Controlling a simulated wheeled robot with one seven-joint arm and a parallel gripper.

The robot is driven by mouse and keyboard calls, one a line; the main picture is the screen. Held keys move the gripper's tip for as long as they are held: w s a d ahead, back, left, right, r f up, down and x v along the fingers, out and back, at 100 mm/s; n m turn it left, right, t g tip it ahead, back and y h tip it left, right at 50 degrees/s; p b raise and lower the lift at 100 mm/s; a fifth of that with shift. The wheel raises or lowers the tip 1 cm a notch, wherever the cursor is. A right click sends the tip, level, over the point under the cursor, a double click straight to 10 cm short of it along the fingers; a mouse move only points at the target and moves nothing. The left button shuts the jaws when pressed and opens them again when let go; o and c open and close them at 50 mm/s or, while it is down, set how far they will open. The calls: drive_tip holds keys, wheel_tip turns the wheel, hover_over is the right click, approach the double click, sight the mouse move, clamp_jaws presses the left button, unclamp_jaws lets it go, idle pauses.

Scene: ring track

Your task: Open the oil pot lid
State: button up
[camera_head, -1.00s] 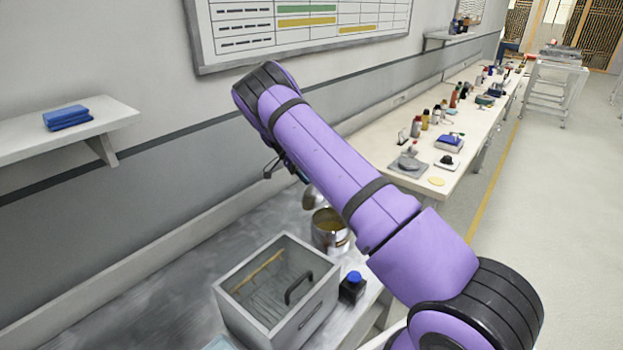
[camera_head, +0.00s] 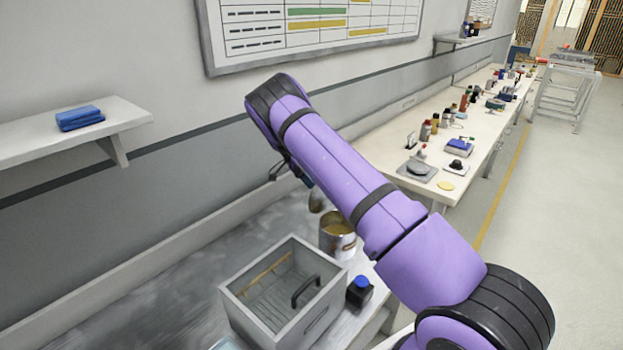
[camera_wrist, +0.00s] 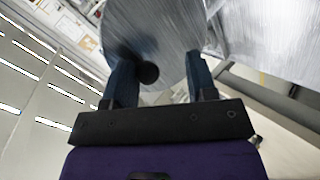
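The oil pot (camera_head: 338,236) is a small metal pot on the grey bench, with a golden-brown inside showing at its top. Its lid (camera_head: 316,199) is off the mouth, tilted up at the pot's back left and partly hidden by my arm; I cannot tell if it is joined to the pot. In the wrist view the lid is a large brushed-metal disc (camera_wrist: 165,30) with a black knob (camera_wrist: 148,73). My gripper (camera_wrist: 160,70) has its fingers wide apart on either side of the knob, which lies nearer the left finger, with a gap at the right.
A grey open-topped box (camera_head: 285,290) with a black handle stands left of the pot. A black block with a blue button (camera_head: 360,290) is beside it. A wall shelf (camera_head: 70,135) is at left. A long cluttered table (camera_head: 475,165) runs along the wall behind.

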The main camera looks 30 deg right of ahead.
drive_tip(key=shift+o, duration=0.7)
drive_tip(key=shift+a+f, duration=0.15)
drive_tip(key=shift+f, duration=0.2)
drive_tip(key=shift+r, duration=0.1)
drive_tip(key=shift+r, duration=0.15)
drive_tip(key=v, duration=1)
drive_tip(key=shift+w+a+r, duration=0.15)
drive_tip(key=shift+w+r, duration=0.05)
drive_tip(key=shift+w, duration=0.15)
